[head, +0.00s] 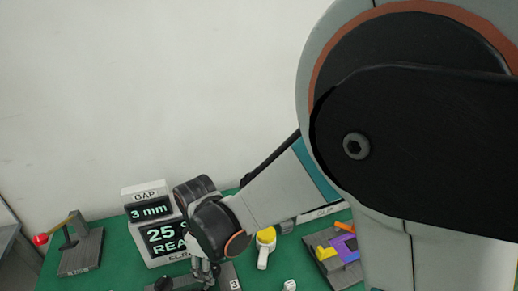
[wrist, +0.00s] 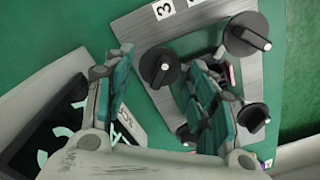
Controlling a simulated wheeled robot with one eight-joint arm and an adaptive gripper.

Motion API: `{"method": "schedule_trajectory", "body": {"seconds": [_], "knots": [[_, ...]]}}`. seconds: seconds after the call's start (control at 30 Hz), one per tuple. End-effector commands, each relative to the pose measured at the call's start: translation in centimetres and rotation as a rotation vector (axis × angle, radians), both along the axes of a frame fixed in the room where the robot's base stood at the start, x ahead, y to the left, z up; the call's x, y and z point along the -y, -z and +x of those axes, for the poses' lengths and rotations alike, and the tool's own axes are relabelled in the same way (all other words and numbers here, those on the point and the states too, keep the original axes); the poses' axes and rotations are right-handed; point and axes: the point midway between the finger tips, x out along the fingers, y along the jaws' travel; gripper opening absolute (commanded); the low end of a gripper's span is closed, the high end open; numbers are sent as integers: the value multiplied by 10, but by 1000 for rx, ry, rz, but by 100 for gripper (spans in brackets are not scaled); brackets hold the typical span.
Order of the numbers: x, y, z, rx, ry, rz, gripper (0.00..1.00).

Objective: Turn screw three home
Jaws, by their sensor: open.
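Another knob (wrist: 248,36) is at upper right and a smaller one (wrist: 253,117) at right; more is hidden behind the right finger. My gripper is open. In the head view my gripper (head: 205,272) points down over the plate (head: 228,275), with a black knob (head: 163,284) left of it.
A display box (head: 165,235) reads "GAP 3 mm" and "25", close beside my gripper. A lever fixture with a red ball (head: 80,246) stands at left. A yellow-capped white part (head: 265,240) and a tray of coloured blocks (head: 335,248) are at right. Green table between.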

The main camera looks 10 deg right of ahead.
Motion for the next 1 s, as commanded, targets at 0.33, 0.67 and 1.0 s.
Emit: {"method": "schedule_trajectory", "body": {"seconds": [0.33, 0.67, 1.0], "knots": [[0, 0, 0, 0, -385, 0, 52], [0, 0, 0, 0, -753, 0, 52], [0, 0, 0, 0, -1133, 0, 52]]}}
